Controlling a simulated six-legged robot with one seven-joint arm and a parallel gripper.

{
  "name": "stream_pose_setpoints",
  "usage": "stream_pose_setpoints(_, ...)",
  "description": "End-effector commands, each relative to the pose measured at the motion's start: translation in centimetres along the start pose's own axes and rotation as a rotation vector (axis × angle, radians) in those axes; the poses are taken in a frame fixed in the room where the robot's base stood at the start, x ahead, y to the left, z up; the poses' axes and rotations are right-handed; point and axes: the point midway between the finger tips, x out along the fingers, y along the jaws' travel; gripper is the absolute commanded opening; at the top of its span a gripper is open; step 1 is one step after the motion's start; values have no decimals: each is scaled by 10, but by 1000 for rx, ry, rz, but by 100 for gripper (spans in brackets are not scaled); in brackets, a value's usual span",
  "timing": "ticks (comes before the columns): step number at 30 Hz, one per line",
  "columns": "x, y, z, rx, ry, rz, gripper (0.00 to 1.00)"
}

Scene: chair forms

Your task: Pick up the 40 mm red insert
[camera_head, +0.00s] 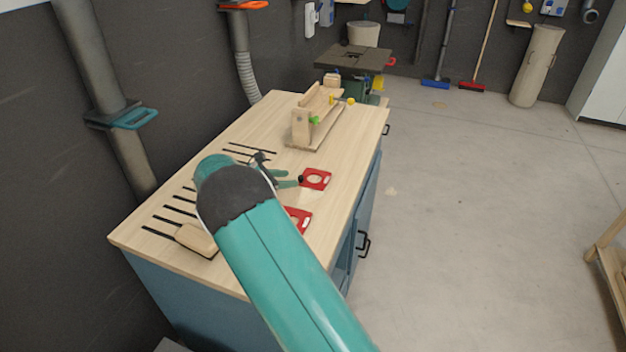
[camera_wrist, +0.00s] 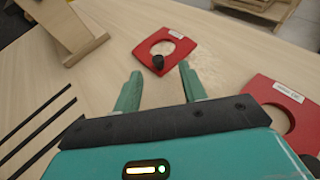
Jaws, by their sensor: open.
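Two flat red inserts with round holes and white labels lie on the wooden bench top. The farther insert (camera_head: 318,173) is ahead of my gripper and also shows in the wrist view (camera_wrist: 185,47). The nearer insert (camera_head: 303,214) is partly hidden by my arm; in the wrist view it lies at the right (camera_wrist: 262,88). The labels are too small to read, so I cannot tell which is 40 mm. My gripper (camera_wrist: 159,86) is open and empty, its fingers pointing toward the farther insert; it also shows in the head view (camera_head: 287,178).
A dark round knob (camera_wrist: 158,63) shows at the farther insert's near edge. A wooden jig (camera_head: 301,127) stands farther back on the bench (camera_head: 255,118). Black slots and a wooden block (camera_head: 195,240) lie at the left. Open floor (camera_head: 450,220) is right of the bench.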

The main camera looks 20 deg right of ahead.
Motion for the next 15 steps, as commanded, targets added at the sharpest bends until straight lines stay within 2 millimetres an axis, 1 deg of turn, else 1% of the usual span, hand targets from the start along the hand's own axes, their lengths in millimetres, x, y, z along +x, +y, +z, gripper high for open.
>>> stream_pose_setpoints(3, 18, 1, 0, 0, 0, -4, 42)
stream_pose_setpoints(7, 38, 2, 0, 0, 0, -3, 42)
stream_pose_setpoints(10, 45, 2, 0, 0, 0, -1, 42)
stream_pose_setpoints(15, 45, 3, 0, 0, 0, -1, 42)
